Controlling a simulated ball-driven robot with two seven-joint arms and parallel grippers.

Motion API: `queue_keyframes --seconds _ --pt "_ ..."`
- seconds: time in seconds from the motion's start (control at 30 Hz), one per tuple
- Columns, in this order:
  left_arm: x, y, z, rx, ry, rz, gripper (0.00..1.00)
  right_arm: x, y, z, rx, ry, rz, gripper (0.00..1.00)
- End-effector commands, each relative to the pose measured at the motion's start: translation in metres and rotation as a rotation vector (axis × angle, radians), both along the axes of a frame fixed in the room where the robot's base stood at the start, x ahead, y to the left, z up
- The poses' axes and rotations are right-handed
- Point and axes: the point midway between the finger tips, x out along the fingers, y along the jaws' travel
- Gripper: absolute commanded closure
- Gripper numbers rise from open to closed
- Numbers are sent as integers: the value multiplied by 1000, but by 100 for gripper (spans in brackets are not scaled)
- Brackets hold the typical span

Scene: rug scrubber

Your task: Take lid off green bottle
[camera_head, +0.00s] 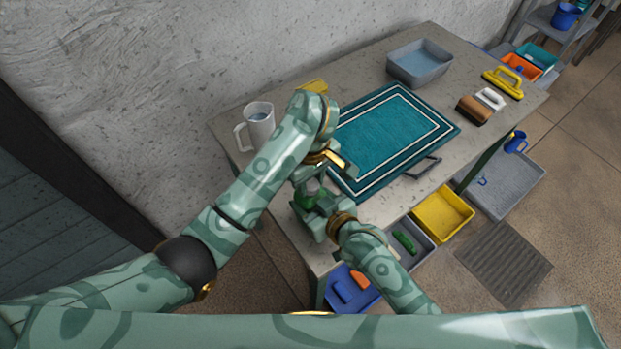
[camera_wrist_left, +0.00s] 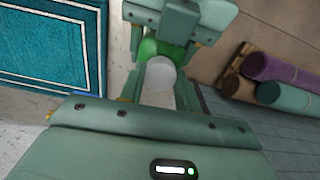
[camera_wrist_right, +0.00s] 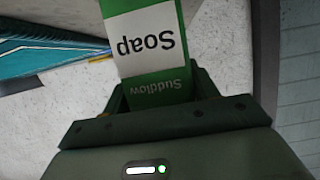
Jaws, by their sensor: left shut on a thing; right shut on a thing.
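The green bottle (camera_head: 308,188) is partly hidden between my two grippers at the table's near left edge. In the right wrist view, the bottle (camera_wrist_right: 160,85) shows its white "Soap" label, and my right gripper (camera_wrist_right: 165,95) is shut on its body. In the left wrist view, a pale round lid (camera_wrist_left: 161,74) lies between the fingers of my left gripper (camera_wrist_left: 160,88), which is shut on it. Green of the bottle (camera_wrist_left: 148,48) shows right beside the lid, toward my right gripper (camera_wrist_left: 182,22). I cannot tell whether lid and bottle still touch.
The table holds a teal rug (camera_head: 390,140), a white jug (camera_head: 259,127), a grey basin (camera_head: 420,64), brushes (camera_head: 474,110) and a yellow scrubber (camera_head: 503,83). Yellow (camera_head: 442,213) and blue (camera_head: 345,290) bins stand below its front edge. Rolled rugs (camera_wrist_left: 285,70) lie on the floor.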

Motion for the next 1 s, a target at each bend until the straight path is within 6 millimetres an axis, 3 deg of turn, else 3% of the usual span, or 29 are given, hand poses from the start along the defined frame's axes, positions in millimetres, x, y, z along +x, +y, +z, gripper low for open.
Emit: queue_keyframes --seconds 0.17,0.4,0.43,0.5,0.77,1.0 --pt "0 -1 0 -2 1 242 95 0 0 -1 -1 2 0 100" --pt "0 0 0 0 0 253 94 0 0 -1 -1 2 0 100" --pt "0 0 0 0 0 253 62 0 0 -1 -1 2 0 100" --pt "0 0 0 0 0 252 45 0 0 -1 -1 2 0 100" --pt "0 0 1 1 -1 251 45 0 0 -1 -1 2 0 100" --pt "2 1 32 1 -6 251 45 0 0 -1 -1 2 0 100"
